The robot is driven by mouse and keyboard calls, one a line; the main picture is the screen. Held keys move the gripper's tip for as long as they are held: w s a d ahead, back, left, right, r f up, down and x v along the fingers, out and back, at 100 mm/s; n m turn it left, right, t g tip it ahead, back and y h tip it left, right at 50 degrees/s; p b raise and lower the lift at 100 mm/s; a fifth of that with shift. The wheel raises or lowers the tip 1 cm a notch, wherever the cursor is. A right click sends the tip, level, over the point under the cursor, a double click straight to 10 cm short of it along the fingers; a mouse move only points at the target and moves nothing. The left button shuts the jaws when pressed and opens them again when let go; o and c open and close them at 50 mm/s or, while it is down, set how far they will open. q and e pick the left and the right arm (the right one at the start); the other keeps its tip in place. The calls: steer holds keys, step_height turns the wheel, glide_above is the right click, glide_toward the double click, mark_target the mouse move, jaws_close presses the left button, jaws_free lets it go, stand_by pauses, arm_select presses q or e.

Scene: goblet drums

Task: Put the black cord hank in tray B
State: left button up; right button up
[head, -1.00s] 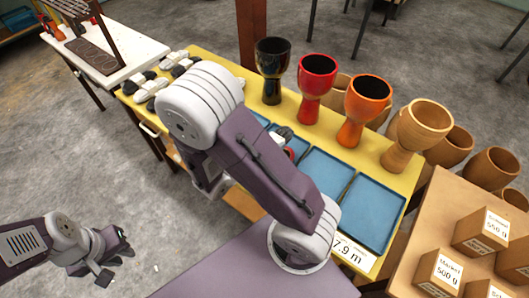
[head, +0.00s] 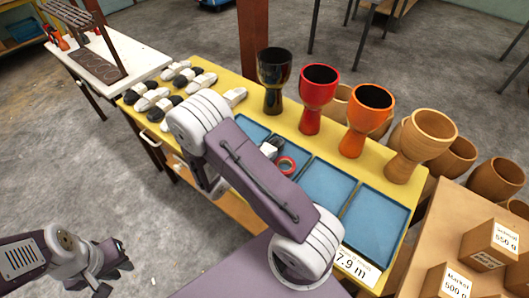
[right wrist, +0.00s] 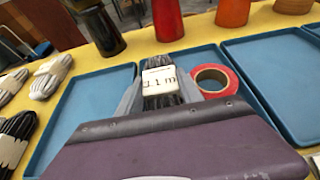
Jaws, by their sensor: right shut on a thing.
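My right gripper (right wrist: 160,92) is shut on the black cord hank (right wrist: 161,98), which has a white band reading about "1.1 m". In the head view the right gripper (head: 270,148) is partly hidden behind my forearm. It is over the blue trays, beside a red tape roll (head: 286,165). No tray letter is readable, so I cannot tell which is tray B. My left gripper (head: 108,277) is open and empty, off the table at lower left.
Black, red, orange and wooden goblet drums (head: 318,92) stand along the far table edge. Several black and white hanks (head: 165,95) lie at the table's left end. The rightmost tray (head: 377,220) is empty. Labelled weight boxes (head: 488,245) stand at right.

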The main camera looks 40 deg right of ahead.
steer(key=shift+f, duration=0.15)
steer(key=o, duration=1.4)
